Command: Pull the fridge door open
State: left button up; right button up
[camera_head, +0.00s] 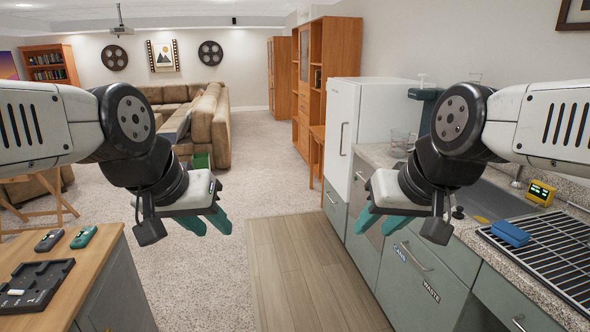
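The white fridge (385,110) stands on the right side past the near counter, its front facing left toward the aisle. Its door (336,120) looks closed, with a slim vertical handle (342,139) on it. My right gripper (381,221) is open and empty, in front of the counter. In the picture it is lower and to the right of the handle, apart from it. My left gripper (207,222) is open and empty over the carpet, left of the wood floor strip and far from the fridge.
A wooden-topped cabinet (85,290) is at lower left. The wood floor strip (310,270) between is clear. A sofa (208,125) stands behind.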

aim_at(344, 101)
jog(key=i+j, duration=0.1)
jog(key=i, duration=1.5)
jog(key=i+z, duration=0.45)
jog(key=i+j+z, duration=0.3)
jog(key=i+z, duration=0.15)
jog(key=i+j+z, duration=0.4)
